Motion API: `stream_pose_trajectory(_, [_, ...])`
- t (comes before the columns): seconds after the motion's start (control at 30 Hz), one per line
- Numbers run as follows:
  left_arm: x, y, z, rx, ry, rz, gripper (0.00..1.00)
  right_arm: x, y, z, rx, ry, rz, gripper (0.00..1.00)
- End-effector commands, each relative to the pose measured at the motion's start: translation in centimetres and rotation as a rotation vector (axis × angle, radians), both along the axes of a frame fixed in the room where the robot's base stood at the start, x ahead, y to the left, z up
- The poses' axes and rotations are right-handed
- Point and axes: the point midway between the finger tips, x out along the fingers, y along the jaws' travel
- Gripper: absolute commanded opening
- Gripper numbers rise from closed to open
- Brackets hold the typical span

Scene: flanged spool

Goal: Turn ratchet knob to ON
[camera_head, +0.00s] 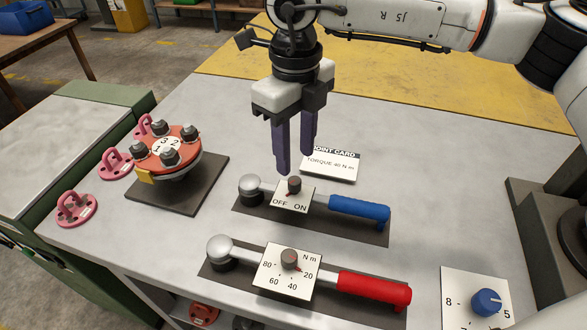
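The ratchet knob (294,184) is a small dark cylinder on a white plate (309,197) marked OFF and ON. A small red mark at its base seems to point down-left towards OFF, but it is tiny. The plate sits on the blue-handled wrench (360,208), which lies on a dark mat. My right gripper (295,163) points down just above and behind the knob. Its two dark fingers are apart with nothing between them, and they look clear of the knob. My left gripper is out of view.
A red-handled wrench (374,291) with a torque dial (290,259) lies in front. A blue knob (487,301) is front right.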

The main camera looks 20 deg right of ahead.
Motion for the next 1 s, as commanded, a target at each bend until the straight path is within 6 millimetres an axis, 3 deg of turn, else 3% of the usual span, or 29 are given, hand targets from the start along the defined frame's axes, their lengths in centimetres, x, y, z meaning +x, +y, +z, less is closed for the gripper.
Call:
stream_pose_trajectory(0.2, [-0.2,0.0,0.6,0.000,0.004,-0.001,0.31,-0.1,0.0,-4.0,0.001,0.004,0.001,0.40])
stream_pose_trajectory(0.33, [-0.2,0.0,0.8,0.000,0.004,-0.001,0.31,-0.1,0.1,-5.6,0.002,0.002,0.001,0.40])
stream_pose_trajectory(0.73, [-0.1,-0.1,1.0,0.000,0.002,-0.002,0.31,0.0,0.1,-6.5,0.004,0.001,0.002,0.40])
stream_pose_trajectory(1.0, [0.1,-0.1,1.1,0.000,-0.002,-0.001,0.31,0.0,0.1,-6.5,0.004,0.001,0.002,0.00])
